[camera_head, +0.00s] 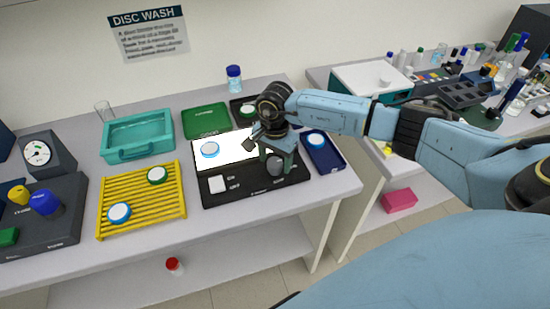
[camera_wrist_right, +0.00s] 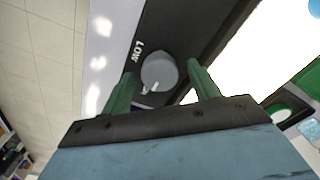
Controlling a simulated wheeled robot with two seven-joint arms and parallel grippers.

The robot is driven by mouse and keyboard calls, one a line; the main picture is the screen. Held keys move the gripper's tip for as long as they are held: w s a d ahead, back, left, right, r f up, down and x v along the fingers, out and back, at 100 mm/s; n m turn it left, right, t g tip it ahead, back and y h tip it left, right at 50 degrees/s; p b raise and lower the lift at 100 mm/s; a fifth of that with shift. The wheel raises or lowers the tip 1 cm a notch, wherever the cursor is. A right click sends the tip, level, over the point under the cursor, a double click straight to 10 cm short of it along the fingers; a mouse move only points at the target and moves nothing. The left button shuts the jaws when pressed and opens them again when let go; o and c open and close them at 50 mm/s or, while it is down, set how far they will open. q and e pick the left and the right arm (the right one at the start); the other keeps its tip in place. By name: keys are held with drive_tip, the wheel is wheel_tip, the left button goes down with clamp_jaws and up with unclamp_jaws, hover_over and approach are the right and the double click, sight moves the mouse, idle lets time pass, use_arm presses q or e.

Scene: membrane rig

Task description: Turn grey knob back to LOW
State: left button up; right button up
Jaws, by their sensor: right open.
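The grey knob (camera_head: 275,167) is on the front right of the black lightbox unit (camera_head: 240,193), partly hidden by my gripper in the head view. In the wrist view the knob (camera_wrist_right: 160,70) has a white pointer mark at its lower edge, turned away from the printed word LOW (camera_wrist_right: 138,52). My right gripper (camera_head: 275,158) is over the knob. In the wrist view its green fingers (camera_wrist_right: 161,72) are open, one on each side of the knob; I cannot tell whether they touch it. My left gripper is not in view.
A yellow rack (camera_head: 141,205) with two discs stands left, a navy tray (camera_head: 325,158) right. A green tray (camera_head: 206,119) lies behind.

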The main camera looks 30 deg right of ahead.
drive_tip(key=c, duration=1)
drive_tip(key=shift+m, duration=0.3)
drive_tip(key=m+b, duration=0.1)
drive_tip(key=m, duration=0.2)
drive_tip(key=m+b, duration=0.1)
drive_tip(key=m, duration=0.8)
drive_tip(key=shift+m+b, duration=0.3)
drive_tip(key=m, duration=0.4)
drive_tip(key=shift+m, duration=0.3)
